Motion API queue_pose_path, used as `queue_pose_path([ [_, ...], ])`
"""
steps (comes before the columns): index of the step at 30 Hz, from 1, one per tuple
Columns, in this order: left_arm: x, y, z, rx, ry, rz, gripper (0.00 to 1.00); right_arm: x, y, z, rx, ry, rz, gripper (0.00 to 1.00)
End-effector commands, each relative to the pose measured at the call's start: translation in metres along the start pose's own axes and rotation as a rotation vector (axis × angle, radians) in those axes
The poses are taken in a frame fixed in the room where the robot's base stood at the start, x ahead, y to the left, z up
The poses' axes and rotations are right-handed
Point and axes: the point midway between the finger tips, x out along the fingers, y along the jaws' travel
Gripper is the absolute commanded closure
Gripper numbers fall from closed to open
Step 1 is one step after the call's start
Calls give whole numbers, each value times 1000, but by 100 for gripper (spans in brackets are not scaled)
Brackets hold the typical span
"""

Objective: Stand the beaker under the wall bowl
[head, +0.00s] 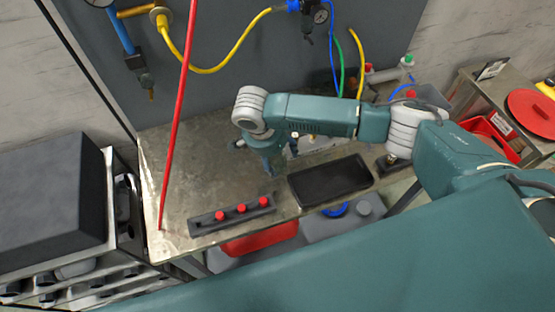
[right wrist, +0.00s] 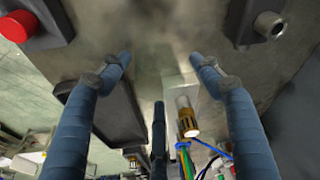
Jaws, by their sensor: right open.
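My right gripper (head: 268,158) points down over the middle of the metal bench (head: 195,165); my own arm hides part of it in the head view. I cannot make out the beaker or the wall bowl for certain. A small pale object (head: 307,144) is partly hidden behind my right arm. In the wrist view a pale cylinder with a brass-coloured end (right wrist: 187,115) shows beyond the fingers. My left gripper is not in view.
A strip with red knobs (head: 232,214) lies along the bench's front edge. A black tray (head: 330,181) lies right of the gripper. A red pole or hose (head: 176,115) crosses the bench's left side. Hoses hang on the grey back panel (head: 225,35).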

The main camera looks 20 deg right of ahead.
Motion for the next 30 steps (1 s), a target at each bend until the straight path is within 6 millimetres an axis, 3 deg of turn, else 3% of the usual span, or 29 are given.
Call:
queue_pose_path([
  [4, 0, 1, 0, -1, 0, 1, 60, 0, 0, 0, 0, 0, 0, 36],
  [11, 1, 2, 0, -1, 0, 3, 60, 0, 0, 0, 0, -1, 0, 78],
  [23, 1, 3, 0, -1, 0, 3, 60, -2, 0, 0, 0, -1, 0, 82],
  [30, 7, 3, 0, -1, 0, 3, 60, -22, -1, -6, 1, -2, -2, 82],
])
